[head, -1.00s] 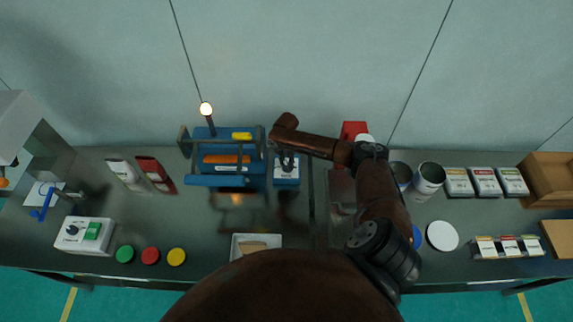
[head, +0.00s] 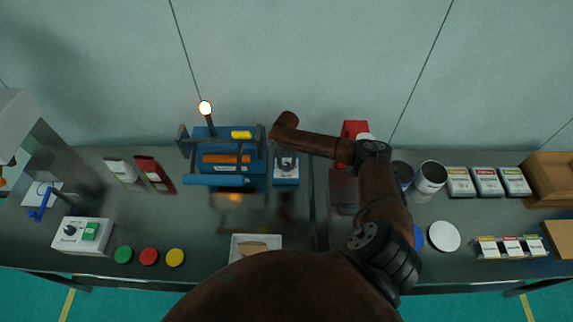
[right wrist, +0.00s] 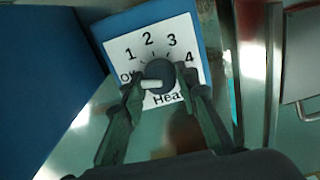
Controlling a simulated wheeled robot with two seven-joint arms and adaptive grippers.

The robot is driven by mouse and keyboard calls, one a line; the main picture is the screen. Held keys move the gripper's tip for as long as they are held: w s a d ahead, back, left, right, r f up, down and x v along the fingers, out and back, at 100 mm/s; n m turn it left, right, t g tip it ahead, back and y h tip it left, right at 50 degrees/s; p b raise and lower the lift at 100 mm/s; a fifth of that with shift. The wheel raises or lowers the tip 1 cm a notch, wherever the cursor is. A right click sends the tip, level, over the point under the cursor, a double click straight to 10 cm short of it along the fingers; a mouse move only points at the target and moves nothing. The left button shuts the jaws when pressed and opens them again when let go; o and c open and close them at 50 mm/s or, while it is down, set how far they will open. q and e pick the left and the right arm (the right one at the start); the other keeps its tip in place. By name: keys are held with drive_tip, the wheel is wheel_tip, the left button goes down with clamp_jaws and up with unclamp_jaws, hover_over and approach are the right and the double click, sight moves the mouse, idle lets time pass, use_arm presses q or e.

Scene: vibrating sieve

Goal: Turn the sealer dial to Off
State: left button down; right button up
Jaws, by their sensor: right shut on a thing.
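The sealer (head: 226,165) is a blue machine at the back, left of centre in the head view. Its dial box (head: 286,180) is blue with a white face and stands at its right side. In the right wrist view the dark round dial (right wrist: 160,72) sits on a white face (right wrist: 122,45) marked 1 to 4, with Off at left and Heat below. My right gripper (right wrist: 163,90) is shut on the dial, a finger at each side. My left gripper is not in view.
A white tray (head: 236,239) is in front of the sealer. A red object (head: 354,129) stands behind my right forearm. Cans (head: 430,176) and several small boxes (head: 487,181) stand to the right.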

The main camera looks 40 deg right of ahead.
sight(287, 165)
drive_tip(key=shift+n, duration=0.4)
drive_tip(key=o, duration=1.2)
drive_tip(key=shift+c, duration=0.2)
wheel_tip(287, 165, up, 12)
idle(0.3)
